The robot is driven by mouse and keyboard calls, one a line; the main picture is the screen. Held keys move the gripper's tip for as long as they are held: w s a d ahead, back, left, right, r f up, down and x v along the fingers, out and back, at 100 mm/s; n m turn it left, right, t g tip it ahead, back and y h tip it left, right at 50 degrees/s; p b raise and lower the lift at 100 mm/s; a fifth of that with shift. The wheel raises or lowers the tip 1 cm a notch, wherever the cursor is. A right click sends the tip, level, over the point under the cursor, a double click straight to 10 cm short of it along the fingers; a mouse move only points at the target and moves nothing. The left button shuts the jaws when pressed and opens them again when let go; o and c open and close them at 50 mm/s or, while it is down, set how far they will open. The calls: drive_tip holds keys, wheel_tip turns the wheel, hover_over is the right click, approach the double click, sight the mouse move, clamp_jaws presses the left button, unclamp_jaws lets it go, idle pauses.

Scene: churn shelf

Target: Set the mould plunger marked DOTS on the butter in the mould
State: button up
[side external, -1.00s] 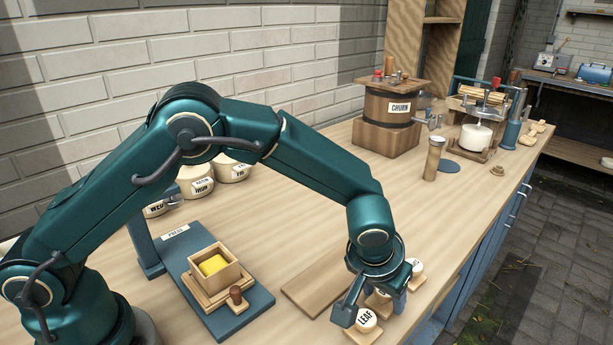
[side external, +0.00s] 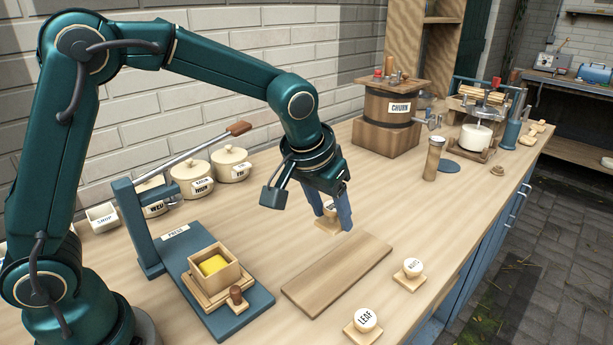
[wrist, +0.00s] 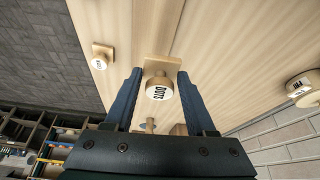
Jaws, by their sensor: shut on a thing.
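My gripper (side external: 335,212) is raised above the table behind the wooden board and is shut on the plunger marked DOTS (wrist: 159,88). In the wrist view this plunger's round knob with the DOTS label sits between the blue fingers, with its square plate beyond. In the side view the plunger (side external: 325,222) is partly hidden by a finger. The mould (side external: 231,275) is a square wooden box on the blue press base, with yellow butter (side external: 213,265) inside. My gripper is to the right of the mould and apart from it.
The plunger marked LEAF (side external: 363,320) and another labelled plunger (side external: 411,269) stand near the front edge. A wooden board (side external: 338,275) lies between them and the press (side external: 225,322). The press lever (side external: 195,153) is raised behind the mould. Lidded pots (side external: 231,165) stand along the wall.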

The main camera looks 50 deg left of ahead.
drive_tip(key=shift+s+a+n+y, duration=0.25)
drive_tip(key=shift+s+n+y, duration=0.05)
drive_tip(key=shift+n, duration=0.3)
drive_tip(key=s+a+n+g+y, duration=0.1)
drive_tip(key=s+a+n, duration=0.1)
drive_tip(key=s+n, duration=0.3)
drive_tip(key=s+a+n+g+y, duration=0.1)
drive_tip(key=s+a+n+g, duration=0.1)
drive_tip(key=s+n, duration=0.3)
drive_tip(key=s+a+r+n+g+y, duration=0.1)
drive_tip(key=s+a+n, duration=0.3)
drive_tip(key=s+n, duration=0.1)
drive_tip(key=shift+s+a+r+n+g, duration=0.15)
drive_tip(key=shift+a+n+g, duration=0.2)
drive_tip(key=shift+n, duration=0.35)
drive_tip(key=shift+s+a+r, duration=0.1)
drive_tip(key=shift+s+r, duration=0.05)
drive_tip(key=shift+s, duration=0.15)
drive_tip(key=shift+f, duration=2.15)
drive_tip(key=shift+f+y, duration=0.3)
drive_tip(key=shift+f, duration=0.2)
drive_tip(key=shift+r, duration=0.1)
drive_tip(key=o, duration=1.4)
drive_tip(key=c, duration=0.4)
